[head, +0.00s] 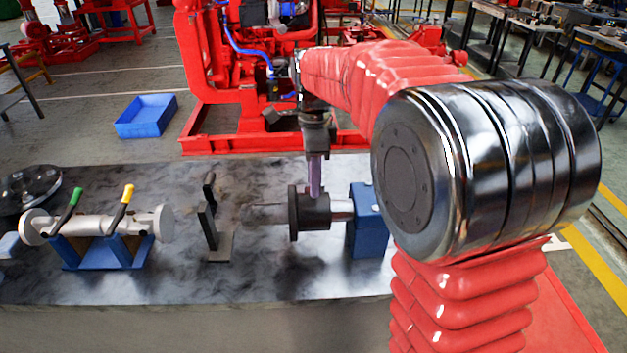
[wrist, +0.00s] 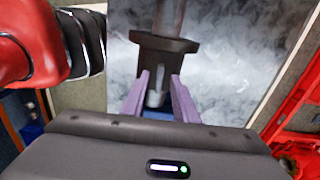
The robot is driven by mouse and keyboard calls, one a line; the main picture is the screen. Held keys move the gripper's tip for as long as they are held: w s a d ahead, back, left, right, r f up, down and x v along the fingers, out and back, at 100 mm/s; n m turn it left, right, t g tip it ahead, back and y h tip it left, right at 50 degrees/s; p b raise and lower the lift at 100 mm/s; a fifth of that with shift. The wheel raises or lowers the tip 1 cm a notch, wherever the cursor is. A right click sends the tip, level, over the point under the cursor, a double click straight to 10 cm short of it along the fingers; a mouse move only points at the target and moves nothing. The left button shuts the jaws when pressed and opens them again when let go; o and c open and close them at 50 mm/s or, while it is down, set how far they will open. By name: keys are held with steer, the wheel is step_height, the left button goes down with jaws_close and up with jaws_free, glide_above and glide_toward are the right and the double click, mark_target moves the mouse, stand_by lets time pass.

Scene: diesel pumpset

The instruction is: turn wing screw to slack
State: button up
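I cannot pick out a wing screw for certain in either view. My gripper (head: 315,193) points straight down with its purple fingertips at the top of a dark flanged hub (head: 295,215). The hub sits on a horizontal shaft (head: 342,210) that runs into a blue block (head: 365,222). In the wrist view the two fingers of my gripper (wrist: 161,76) are apart, with the hub (wrist: 165,44) beyond them and the silver shaft end (wrist: 155,98) showing between them. Contact with the hub cannot be told.
A dark upright bracket (head: 212,232) stands left of the hub on the mottled bench top (head: 260,275). A pipe with green and yellow levers (head: 95,225) rests in a blue cradle further left. A red engine frame (head: 215,130) and blue bin (head: 146,116) stand behind.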

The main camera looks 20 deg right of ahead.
steer(key=shift+f, duration=0.3)
steer(key=shift+c, duration=0.6)
jaws_close()
steer(key=shift+a, duration=0.1)
